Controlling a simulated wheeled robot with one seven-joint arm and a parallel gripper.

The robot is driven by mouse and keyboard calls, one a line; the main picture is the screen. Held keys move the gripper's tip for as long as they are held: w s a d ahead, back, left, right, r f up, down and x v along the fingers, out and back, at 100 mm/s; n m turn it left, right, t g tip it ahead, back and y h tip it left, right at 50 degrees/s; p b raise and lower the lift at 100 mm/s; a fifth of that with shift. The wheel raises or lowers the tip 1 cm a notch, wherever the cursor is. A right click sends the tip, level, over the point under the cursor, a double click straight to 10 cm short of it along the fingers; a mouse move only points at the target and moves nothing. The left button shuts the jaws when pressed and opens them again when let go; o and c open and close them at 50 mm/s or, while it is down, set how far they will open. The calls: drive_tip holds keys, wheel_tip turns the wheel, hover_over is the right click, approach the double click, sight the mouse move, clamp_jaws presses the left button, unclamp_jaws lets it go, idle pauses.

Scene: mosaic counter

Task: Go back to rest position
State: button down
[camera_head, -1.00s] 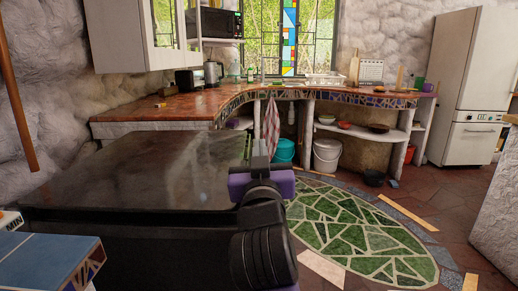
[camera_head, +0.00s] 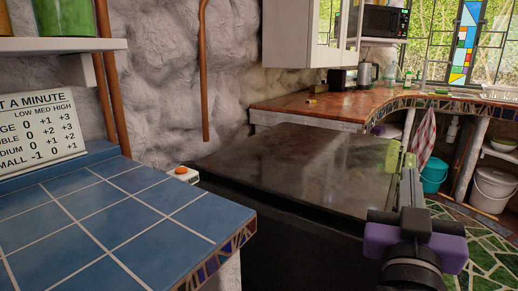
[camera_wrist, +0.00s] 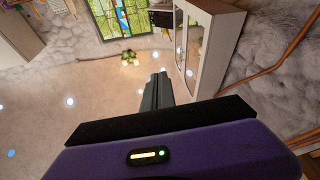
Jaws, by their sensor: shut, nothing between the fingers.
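My gripper (camera_head: 408,165) stands up at the right of the head view, in front of the dark glossy-topped unit (camera_head: 310,165). Its purple and black wrist is below it. In the wrist view its fingers (camera_wrist: 160,80) are together and empty. They point toward the ceiling, the window and a white wall cabinet (camera_wrist: 215,45). The gripper touches nothing that I can see.
A blue tiled counter (camera_head: 120,215) with a mosaic edge is close at the left, with a sign (camera_head: 35,130) on it. A curved counter (camera_head: 340,103) runs along the back. A teal bucket (camera_head: 433,175) and a white bucket (camera_head: 490,190) stand below it.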

drive_tip(key=s+a+f+n+t+y, duration=0.1)
drive_tip(key=s+a+f+n+y, duration=0.4)
drive_tip(key=f, duration=0.3)
drive_tip(key=s+a+f+n+t+y, duration=0.1)
drive_tip(key=s+a+f+n+y, duration=0.3)
drive_tip(key=f+y, duration=0.3)
drive_tip(key=s+d+f+m+g+h, duration=0.1)
drive_tip(key=s+f+m+g, duration=0.1)
drive_tip(key=s+f, duration=0.55)
drive_tip(key=s+d+f+m+g, duration=0.15)
drive_tip(key=s+f, duration=0.25)
drive_tip(key=s, duration=0.6)
drive_tip(key=s+d+f+m+g+h, duration=0.1)
drive_tip(key=s+f+g, duration=0.2)
drive_tip(key=s+f, duration=0.45)
wheel_tip(320, 180, up, 26)
drive_tip(key=p, duration=2.5)
drive_tip(key=shift+s+d+r, duration=0.15)
drive_tip(key=shift+s+r, duration=0.1)
drive_tip(key=shift+s, duration=0.2)
